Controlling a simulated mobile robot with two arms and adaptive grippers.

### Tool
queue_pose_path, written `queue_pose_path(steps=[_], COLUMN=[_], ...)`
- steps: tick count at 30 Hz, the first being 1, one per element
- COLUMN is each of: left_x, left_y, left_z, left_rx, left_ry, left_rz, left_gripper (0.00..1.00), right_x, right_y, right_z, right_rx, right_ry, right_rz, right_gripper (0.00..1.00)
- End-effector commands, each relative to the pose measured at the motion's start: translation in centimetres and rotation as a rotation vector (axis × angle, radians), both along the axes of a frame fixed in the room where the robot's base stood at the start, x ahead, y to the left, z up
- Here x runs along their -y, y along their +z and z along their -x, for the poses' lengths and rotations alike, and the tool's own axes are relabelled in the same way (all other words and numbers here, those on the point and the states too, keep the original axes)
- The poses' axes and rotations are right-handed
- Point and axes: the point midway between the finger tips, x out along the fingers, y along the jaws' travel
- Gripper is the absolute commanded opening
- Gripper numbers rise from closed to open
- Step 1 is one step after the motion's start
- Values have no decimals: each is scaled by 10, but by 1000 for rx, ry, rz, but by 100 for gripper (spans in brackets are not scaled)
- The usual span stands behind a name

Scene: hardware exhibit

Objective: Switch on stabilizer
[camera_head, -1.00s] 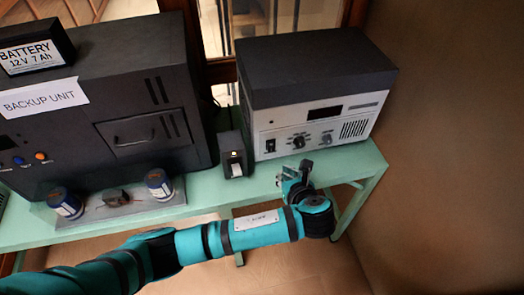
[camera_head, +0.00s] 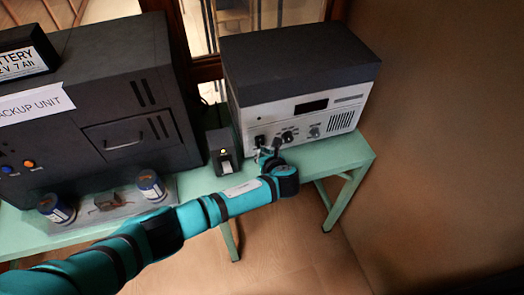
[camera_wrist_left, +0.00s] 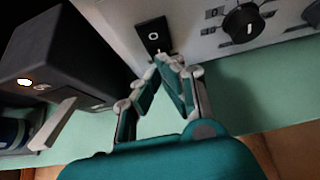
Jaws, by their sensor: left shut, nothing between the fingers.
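The stabilizer (camera_head: 293,118), a pale-fronted box with a dark top, stands at the right end of the table, with a dark display, knobs and vents. Its black rocker switch (camera_wrist_left: 153,34), marked with a white "O", is at the front panel's left end; the head view also shows it (camera_head: 259,140), partly behind my gripper. My left gripper (camera_wrist_left: 168,58) is shut and empty. Its fingertips are at the switch's lower edge; I cannot tell whether they touch. In the head view the left gripper (camera_head: 265,153) is just in front of the panel. My right gripper is out of view.
A small black box (camera_head: 222,160) with a lit spot stands left of the stabilizer, close to my gripper. The large dark backup unit (camera_head: 100,100) stands further left, with blue cylinders (camera_head: 151,185) before it. The green table edge (camera_head: 330,160) runs below; a wall is right.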

Motion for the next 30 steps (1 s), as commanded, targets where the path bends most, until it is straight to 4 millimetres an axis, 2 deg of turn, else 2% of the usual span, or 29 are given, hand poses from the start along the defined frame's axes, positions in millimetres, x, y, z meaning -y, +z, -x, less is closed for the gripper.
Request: queue_pose_path(steps=[6, 16, 21, 23, 30], left_x=[-4, -4, -6, -6, -7], left_y=[-5, -6, -18, -10, -8], left_z=[-11, -12, -18, -19, -19], left_rx=[-1, 1, 84, 85, 85], left_ry=[1, 0, 0, 0, 2], left_rz=[0, 0, -30, -29, -29], left_gripper=[0, 0, 0, 0, 0], right_x=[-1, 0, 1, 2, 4], right_y=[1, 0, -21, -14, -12], right_z=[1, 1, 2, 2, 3], right_rx=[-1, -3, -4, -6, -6], right_ry=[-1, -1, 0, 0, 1], right_rz=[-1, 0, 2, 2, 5], right_gripper=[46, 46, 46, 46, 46])
